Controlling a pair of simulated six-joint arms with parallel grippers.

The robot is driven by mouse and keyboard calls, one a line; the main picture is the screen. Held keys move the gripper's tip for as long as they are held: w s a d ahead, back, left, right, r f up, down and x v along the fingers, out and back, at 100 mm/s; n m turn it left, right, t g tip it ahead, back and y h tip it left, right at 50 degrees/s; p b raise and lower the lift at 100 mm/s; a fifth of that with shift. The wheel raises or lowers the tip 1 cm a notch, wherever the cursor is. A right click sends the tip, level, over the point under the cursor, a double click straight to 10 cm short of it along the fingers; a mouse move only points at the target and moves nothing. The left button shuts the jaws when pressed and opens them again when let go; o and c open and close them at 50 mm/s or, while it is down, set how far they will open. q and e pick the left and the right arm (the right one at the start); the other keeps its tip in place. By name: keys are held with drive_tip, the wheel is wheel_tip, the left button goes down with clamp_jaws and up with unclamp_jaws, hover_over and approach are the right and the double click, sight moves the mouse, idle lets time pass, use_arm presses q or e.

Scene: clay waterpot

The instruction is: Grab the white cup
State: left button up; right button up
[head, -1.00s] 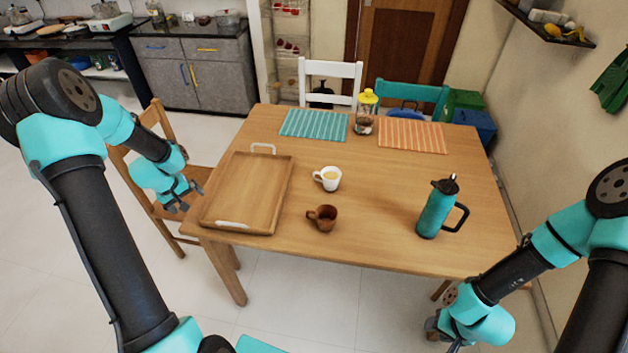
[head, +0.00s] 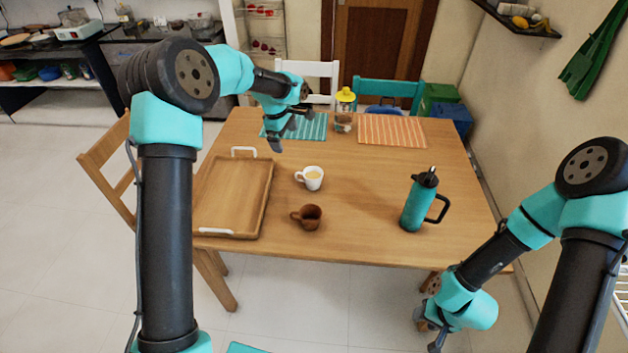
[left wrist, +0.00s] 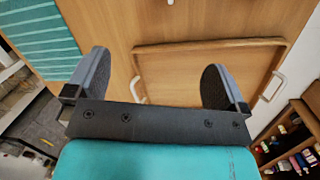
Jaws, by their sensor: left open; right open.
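The white cup (head: 312,178) stands upright on the table, with a light yellowish inside and its handle to the left. My left gripper (head: 284,138) is open and empty above the table, farther back and left of the cup, near the teal striped placemat. In the left wrist view the two fingers (left wrist: 156,80) are spread wide over bare table and the tray's edge; the cup does not show there. My right gripper (head: 428,335) is open, low at the front right beyond the table's edge, far from the cup.
A brown cup (head: 308,217) stands just in front of the white cup. A wooden tray (head: 232,200) with white handles lies to the left. A teal jug (head: 418,205) stands at the right. A yellow-lidded jar (head: 344,108) stands between a teal placemat (head: 312,130) and an orange placemat (head: 391,131).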

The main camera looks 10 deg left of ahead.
use_arm(q)
drive_tip(key=d+r+n+g+y, duration=0.1)
drive_tip(key=d+r+n, duration=0.1)
drive_tip(key=d, duration=0.7)
drive_tip(key=shift+w+n+y, duration=0.3)
drive_tip(key=shift+w, duration=0.15)
approach(312, 174)
drive_tip(key=s+f, duration=0.2)
drive_tip(key=shift+d, duration=0.4)
drive_tip(key=shift+s+f, duration=0.1)
drive_tip(key=shift+s+a+f, duration=0.1)
drive_tip(key=shift+a+f, duration=0.05)
drive_tip(key=shift+f, duration=2.35)
drive_tip(key=shift+c, duration=0.4)
